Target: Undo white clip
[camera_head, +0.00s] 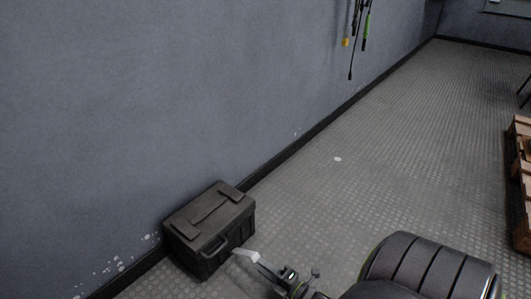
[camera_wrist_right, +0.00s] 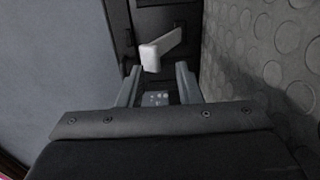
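A dark grey-black case (camera_head: 212,226) with a handle stands on the floor against the wall. The white clip (camera_head: 247,255) shows at the case's lower right side and slants outward from it. In the right wrist view the white clip (camera_wrist_right: 160,49) stands out from the dark case side, just beyond my fingertips. My right gripper (camera_head: 290,276) is low in the head view, to the right of the clip. In the wrist view my right gripper (camera_wrist_right: 158,72) has its fingers apart, with nothing clearly between them. My left gripper is not in view.
The blue-grey wall (camera_head: 150,100) with a black skirting runs beside the case. Cables or tools (camera_head: 356,35) hang on the wall farther back. A wooden pallet (camera_head: 521,190) is at the right edge. The textured floor (camera_head: 370,150) between is mostly clear.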

